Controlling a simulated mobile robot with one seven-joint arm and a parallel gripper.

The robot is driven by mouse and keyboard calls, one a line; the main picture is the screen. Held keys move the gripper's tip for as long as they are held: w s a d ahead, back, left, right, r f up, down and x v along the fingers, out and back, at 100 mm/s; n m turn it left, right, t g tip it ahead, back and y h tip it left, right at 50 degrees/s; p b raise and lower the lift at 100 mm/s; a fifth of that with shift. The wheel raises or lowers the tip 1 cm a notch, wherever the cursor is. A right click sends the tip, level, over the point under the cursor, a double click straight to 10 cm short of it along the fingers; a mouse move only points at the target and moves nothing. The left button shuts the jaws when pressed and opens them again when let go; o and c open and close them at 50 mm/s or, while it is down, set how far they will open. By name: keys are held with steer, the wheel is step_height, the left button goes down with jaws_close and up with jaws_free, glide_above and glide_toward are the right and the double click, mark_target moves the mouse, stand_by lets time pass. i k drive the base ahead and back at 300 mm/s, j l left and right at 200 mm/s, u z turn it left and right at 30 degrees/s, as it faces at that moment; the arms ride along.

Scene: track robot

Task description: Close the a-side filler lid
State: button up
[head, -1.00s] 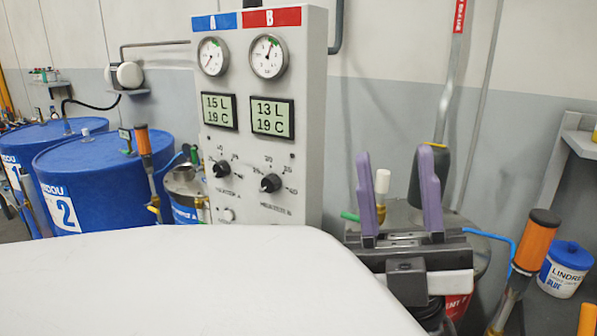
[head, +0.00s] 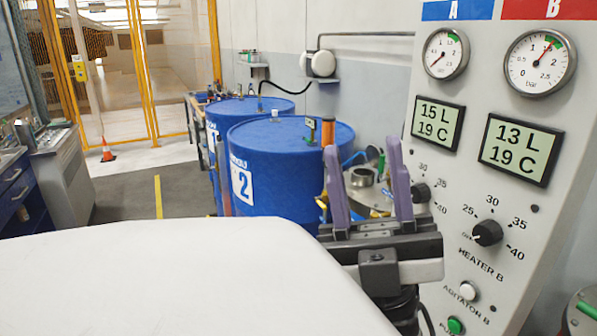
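My gripper (head: 364,146) has two purple fingers, spread wide apart with nothing between them. It is at the lower middle of the head view, fingers up. Between and behind the fingers is the top of a steel tank with a round metal filler neck (head: 361,178), left of the panel's A half. A dark round disc (head: 373,155) stands up behind the neck and looks like the filler lid, raised. The left finger hides part of the tank top. I see no contact between gripper and lid.
The grey control panel (head: 455,190) with gauges, displays and knobs stands close on the right. Blue drums (head: 268,170) stand behind and left of the gripper. An orange-handled valve (head: 328,128) is near the left finger. Open floor (head: 140,190) lies at the left.

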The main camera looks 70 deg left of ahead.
mark_target(372, 152)
steer(key=i+u, duration=0.1)
steer(key=u, duration=1.25)
steer(key=i+j+u, duration=0.25)
steer(key=i+j+z, duration=0.3)
steer(key=i+j, duration=0.2)
